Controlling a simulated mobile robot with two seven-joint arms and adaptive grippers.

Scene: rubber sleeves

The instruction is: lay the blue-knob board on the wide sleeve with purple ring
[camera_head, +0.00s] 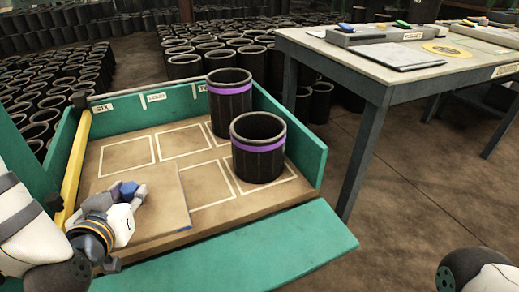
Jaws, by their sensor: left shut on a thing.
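The tan board (164,217) with the blue knob (128,189) is at the front left of the green-walled tray. My left gripper (126,194) is shut on the blue knob, and its fingers partly hide it. I cannot tell whether the board touches the tray floor. A shorter, wide black sleeve with a purple ring (258,160) stands upright and open-topped to the right of the board, apart from it. A taller, narrower black sleeve with a purple ring (229,120) stands just behind it. My right gripper is out of view; only part of my right arm shows at bottom right.
The tray floor (128,155) has white outlined rectangles. Green walls (303,140) and a yellow bar (78,160) edge it. A grey table (352,62) stands at right with flat items on it. Many black sleeves (208,58) stand behind.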

